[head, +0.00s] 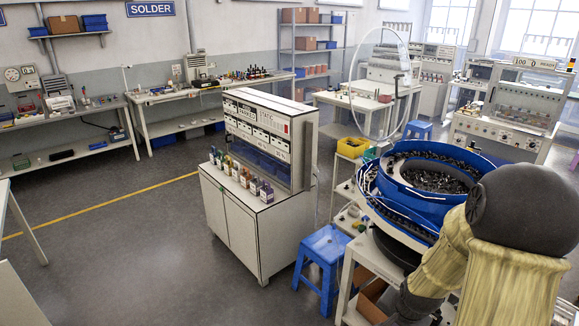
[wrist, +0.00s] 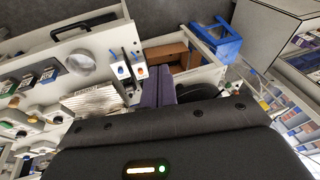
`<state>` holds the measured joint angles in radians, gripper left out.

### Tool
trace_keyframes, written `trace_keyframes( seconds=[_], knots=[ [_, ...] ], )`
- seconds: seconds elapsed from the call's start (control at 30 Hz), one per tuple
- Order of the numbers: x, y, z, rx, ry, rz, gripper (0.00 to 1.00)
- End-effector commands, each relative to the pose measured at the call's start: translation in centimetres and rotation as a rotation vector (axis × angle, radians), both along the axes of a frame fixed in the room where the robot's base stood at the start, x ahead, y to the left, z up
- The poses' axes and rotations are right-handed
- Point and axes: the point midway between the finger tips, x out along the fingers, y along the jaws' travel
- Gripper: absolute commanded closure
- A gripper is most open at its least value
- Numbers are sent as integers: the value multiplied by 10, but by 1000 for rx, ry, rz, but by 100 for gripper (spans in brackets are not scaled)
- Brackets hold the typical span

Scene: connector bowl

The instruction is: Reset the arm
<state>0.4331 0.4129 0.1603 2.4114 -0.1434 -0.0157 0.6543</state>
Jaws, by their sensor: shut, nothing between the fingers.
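My gripper (wrist: 158,72) shows in the wrist view, its two dark purple fingers side by side at the middle and shut, with nothing between them. The dark gripper body fills the bottom of that view, with a lit status strip on it. In the head view my arm, with a dark round joint and beige covers, stands at the right edge. The gripper itself is out of sight there.
A blue bowl feeder (head: 400,205) full of dark parts stands right beside my arm. A blue stool (head: 325,255) is left of its stand, and it also shows in the wrist view (wrist: 222,40). A white cabinet (head: 235,215) with bottles stands further left. The grey floor at left is clear.

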Motion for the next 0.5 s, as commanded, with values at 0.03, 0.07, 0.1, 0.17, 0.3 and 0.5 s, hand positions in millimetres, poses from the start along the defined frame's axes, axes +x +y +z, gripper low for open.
trace_keyframes(
  seconds=[0.03, 0.07, 0.1, 0.17, 0.3, 0.5],
  knots=[
    [-6, 15, 13, -35, 12, 91, 100],
    [-11, 22, 19, -54, 22, 144, 100],
    [-18, 32, 27, -77, 36, 213, 100],
    [-29, 46, 39, -109, 54, 316, 100],
    [-59, 77, 63, -164, 90, 554, 100],
    [-88, 100, 79, -195, 114, 762, 100]
  ],
)
